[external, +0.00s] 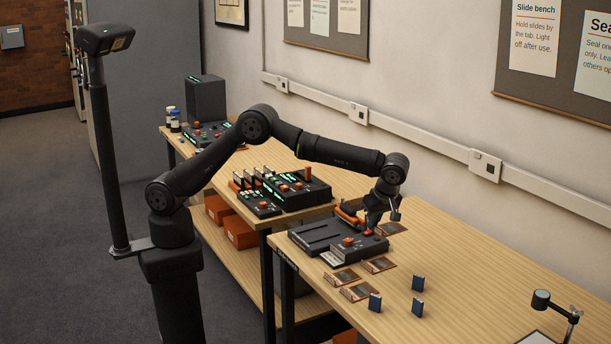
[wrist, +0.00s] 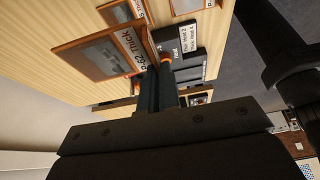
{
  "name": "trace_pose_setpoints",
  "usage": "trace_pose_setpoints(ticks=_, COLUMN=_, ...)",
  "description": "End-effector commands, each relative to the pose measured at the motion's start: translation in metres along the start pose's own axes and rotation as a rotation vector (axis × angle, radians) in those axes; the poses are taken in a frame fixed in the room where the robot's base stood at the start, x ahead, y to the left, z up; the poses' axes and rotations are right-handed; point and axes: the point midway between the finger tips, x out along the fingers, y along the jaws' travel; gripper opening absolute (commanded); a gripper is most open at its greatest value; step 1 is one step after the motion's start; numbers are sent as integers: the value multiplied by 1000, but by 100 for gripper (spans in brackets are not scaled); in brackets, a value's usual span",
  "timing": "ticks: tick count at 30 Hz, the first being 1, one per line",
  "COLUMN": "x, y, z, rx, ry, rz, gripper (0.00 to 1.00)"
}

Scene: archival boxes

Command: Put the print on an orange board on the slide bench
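The wrist view shows a framed print (wrist: 97,58) labelled "P-62 Thick" close to the fingers. My gripper (external: 370,224) is low at the right end of the black press (external: 322,237). In the wrist view, my gripper (wrist: 158,72) has its fingers close together near an orange part and the "Heat" label. No bench device carries a readable "slide bench" label.
A black device (external: 295,188) with upright slides stands on the farther bench. Small blue pieces (external: 418,282) stand at the near bench's front. A lamp stand (external: 556,310) is at the right. Bare wood (external: 470,270) lies right of the prints.

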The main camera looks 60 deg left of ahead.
Motion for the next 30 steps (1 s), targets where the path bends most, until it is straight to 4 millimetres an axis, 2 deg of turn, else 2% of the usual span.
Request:
trace_pose_setpoints(ticks=1, x=-8, y=-21, z=16, rx=5, ry=1, rz=1, gripper=0)
trace_pose_setpoints(ticks=6, x=-23, y=-69, z=48, rx=-3, ry=0, rz=-1, gripper=0)
trace_pose_setpoints(ticks=13, x=-33, y=-108, z=68, rx=-8, ry=0, rz=-4, gripper=0)
trace_pose_setpoints(ticks=24, x=14, y=-104, z=86, rx=-12, ry=1, rz=-5, gripper=0)
trace_pose_setpoints(ticks=26, x=20, y=-98, z=87, rx=-12, ry=1, rz=-6, gripper=0)
trace_pose_setpoints(ticks=30, x=39, y=-72, z=86, rx=-14, ry=1, rz=-7, gripper=0)
